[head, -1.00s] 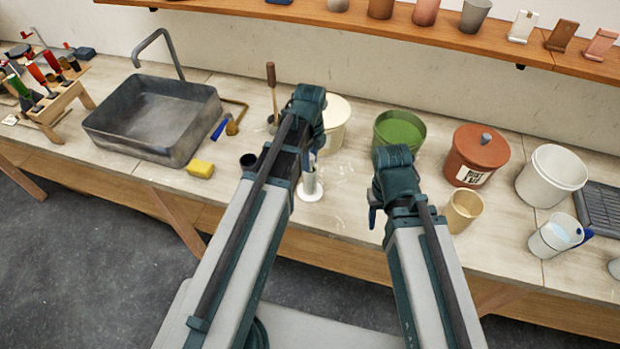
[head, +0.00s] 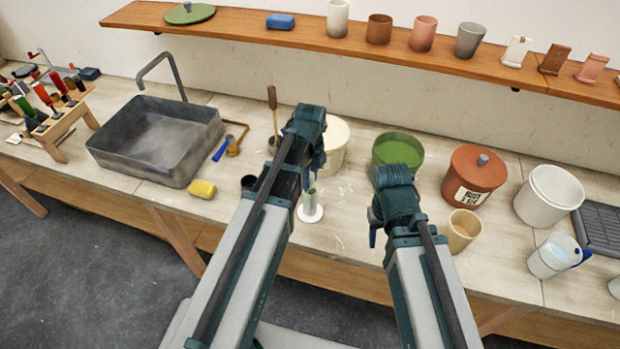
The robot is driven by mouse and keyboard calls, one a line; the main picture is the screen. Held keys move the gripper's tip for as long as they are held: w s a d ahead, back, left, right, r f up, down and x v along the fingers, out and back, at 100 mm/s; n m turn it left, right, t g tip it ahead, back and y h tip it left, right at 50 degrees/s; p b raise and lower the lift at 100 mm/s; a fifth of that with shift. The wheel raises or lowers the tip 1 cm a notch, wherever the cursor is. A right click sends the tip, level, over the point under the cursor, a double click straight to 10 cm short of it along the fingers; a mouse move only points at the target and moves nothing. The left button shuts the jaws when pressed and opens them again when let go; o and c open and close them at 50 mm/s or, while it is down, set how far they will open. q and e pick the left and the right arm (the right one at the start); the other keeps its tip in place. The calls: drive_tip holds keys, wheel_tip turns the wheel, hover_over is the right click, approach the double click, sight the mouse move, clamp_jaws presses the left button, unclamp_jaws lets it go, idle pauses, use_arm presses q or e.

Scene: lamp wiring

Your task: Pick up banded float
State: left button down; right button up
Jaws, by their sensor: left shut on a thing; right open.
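My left gripper (head: 317,165) hangs over the bench, just above a slim white cylinder on a round foot (head: 311,212). Its fingers are shut on a thin thing, which looks like the banded float; the arm and fingers hide most of it. A small greenish piece (head: 311,191) shows at the cylinder's mouth, below the fingers. I cannot tell whether the float is clear of the cylinder. My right gripper (head: 374,225) is open and empty, above the bench to the right of the cylinder.
A green-filled bucket (head: 398,152), a lidded terracotta crock (head: 476,178), a tan cup (head: 462,230), a white bucket (head: 549,195) and a jug (head: 556,257) stand to the right. A cream bucket (head: 336,147) stands behind my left gripper. A sink (head: 155,140) and yellow sponge (head: 203,189) are left.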

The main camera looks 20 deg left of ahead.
wheel_tip(320, 180, up, 16)
drive_tip(key=p, duration=1.5)
drive_tip(key=shift+r+p, duration=0.25)
drive_tip(key=shift+p, duration=0.15)
drive_tip(key=shift+f, duration=0.1)
